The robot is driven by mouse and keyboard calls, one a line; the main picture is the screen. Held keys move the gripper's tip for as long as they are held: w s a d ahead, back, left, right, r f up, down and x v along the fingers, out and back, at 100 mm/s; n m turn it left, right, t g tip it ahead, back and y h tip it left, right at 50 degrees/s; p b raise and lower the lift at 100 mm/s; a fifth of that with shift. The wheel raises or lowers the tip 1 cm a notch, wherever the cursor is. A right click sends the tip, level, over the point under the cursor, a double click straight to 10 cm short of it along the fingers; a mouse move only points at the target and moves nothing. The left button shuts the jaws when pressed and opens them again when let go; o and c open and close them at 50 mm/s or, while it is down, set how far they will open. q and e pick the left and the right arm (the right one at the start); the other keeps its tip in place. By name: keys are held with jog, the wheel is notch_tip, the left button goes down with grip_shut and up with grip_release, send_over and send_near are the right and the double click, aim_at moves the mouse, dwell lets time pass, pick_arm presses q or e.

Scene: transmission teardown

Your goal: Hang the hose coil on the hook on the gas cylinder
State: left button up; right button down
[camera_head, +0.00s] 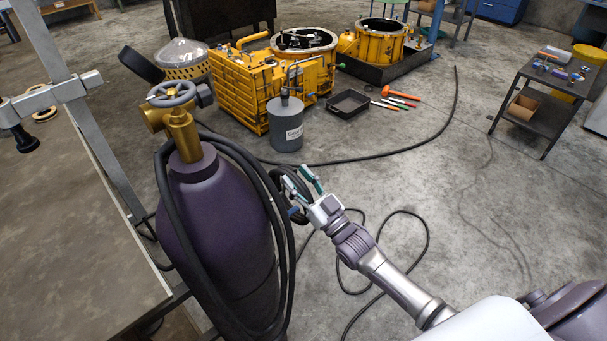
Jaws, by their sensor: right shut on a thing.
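The purple gas cylinder (215,225) stands upright at left centre, with a brass valve (180,125) and grey handwheel on top. Large loops of black hose (165,210) hang around its neck and down its front and sides. My right gripper (299,183) is just right of the cylinder's shoulder, shut on a dark loop of the hose coil (277,181). The fingers partly cover this loop, and how it joins the larger loops is unclear. I cannot make out the hook. My left gripper is not in view.
A workbench (70,215) with a grey metal frame is close on the left. Yellow gearbox housings (240,90), a grey canister (286,125) and a black tray (348,104) stand behind. Thin cable (427,240) lies on the floor right of the cylinder. A cart (540,100) stands far right.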

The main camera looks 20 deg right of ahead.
jog(key=a+f, duration=0.1)
jog(key=s+a+f, duration=0.1)
jog(key=a, duration=0.1)
jog(key=s+a+f+b, duration=0.1)
jog(key=shift+a, duration=0.35)
dwell(0.5)
jog(key=shift+f, duration=0.1)
dwell(0.5)
jog(key=c, duration=0.9)
grip_release()
jog(key=shift+c, duration=0.2)
jog(key=o, duration=0.5)
jog(key=shift+a, duration=0.2)
jog(key=shift+w+d, duration=0.1)
jog(key=shift+w, duration=0.05)
jog(key=shift+r, duration=0.3)
